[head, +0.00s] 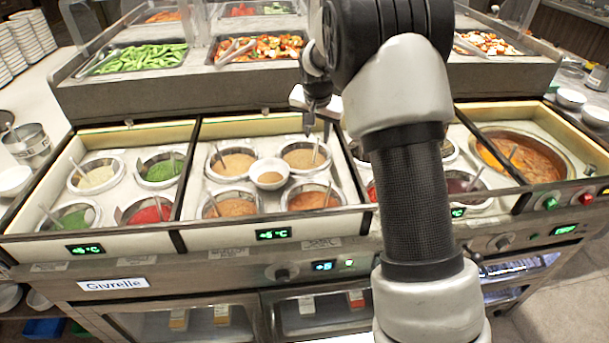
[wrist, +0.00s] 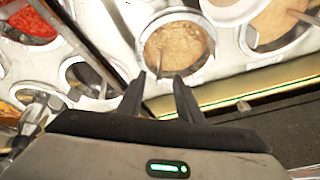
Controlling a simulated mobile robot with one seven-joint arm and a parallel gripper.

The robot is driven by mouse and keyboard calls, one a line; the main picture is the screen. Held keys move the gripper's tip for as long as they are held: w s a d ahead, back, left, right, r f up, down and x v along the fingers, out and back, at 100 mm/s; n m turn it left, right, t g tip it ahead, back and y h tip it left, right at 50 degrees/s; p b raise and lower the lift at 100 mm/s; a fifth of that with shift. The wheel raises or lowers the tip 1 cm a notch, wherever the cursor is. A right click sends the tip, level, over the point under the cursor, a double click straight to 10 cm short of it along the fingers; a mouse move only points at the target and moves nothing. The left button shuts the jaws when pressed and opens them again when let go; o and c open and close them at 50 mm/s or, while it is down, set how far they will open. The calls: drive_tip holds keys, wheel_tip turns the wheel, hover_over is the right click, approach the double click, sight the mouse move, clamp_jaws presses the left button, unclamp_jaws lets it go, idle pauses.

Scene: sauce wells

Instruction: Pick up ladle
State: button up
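Several metal ladles stand in the sauce wells with their handles leaning out. One ladle (head: 316,150) is in the back right well of the middle bay, in tan sauce. Another ladle (head: 220,157) is in the tan well to its left, and another (head: 327,196) is in the orange well in front. My gripper (head: 318,122) hangs above the back edge of the middle bay. A tan sauce well (wrist: 175,45) lies beyond the fingertips. A ladle handle (wrist: 303,17) crosses the well at upper right.
A small bowl of tan sauce (head: 270,173) sits between the middle wells. A left bay holds pale, green and red sauces (head: 151,211). A large pot of orange-brown sauce (head: 535,160) is at the right. A raised shelf with food trays (head: 262,48) stands behind.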

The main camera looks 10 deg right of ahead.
sight(318, 138)
drive_tip(key=b+x, duration=0.1)
drive_tip(key=x, duration=0.5)
drive_tip(key=shift+w+d+f, duration=0.15)
drive_tip(key=shift+w+f, duration=0.05)
drive_tip(key=shift+w, duration=0.1)
clamp_jaws()
